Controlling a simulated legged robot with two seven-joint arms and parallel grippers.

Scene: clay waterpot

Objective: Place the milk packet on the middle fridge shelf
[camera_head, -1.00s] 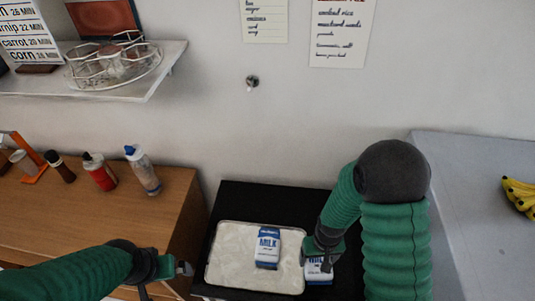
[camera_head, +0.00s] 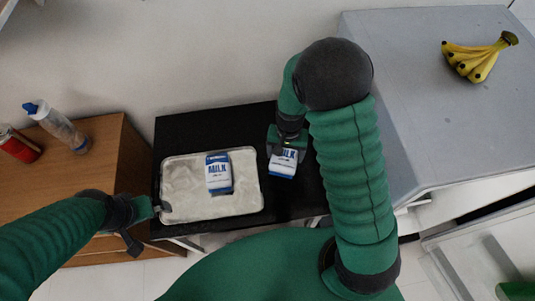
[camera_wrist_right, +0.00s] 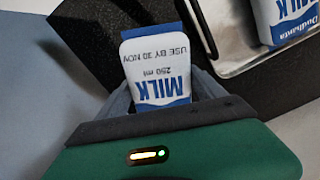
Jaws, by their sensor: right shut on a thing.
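My right gripper (camera_head: 288,137) is shut on a white and blue milk packet (camera_head: 283,162), to the right of the tray and over the black table. In the right wrist view the held milk packet (camera_wrist_right: 156,68) sits between the fingers, its print upside down. A second milk packet (camera_head: 218,174) lies on the white tray (camera_head: 185,205). My left gripper (camera_head: 153,208) is at the tray's left edge; its jaws are too small to read. The grey fridge (camera_head: 400,100) stands at the right. Its shelves are hidden from view.
The black table (camera_head: 185,133) bears the tray. Bananas (camera_head: 480,55) lie on the fridge top. What looks like the open fridge door (camera_head: 470,245) is at the lower right.

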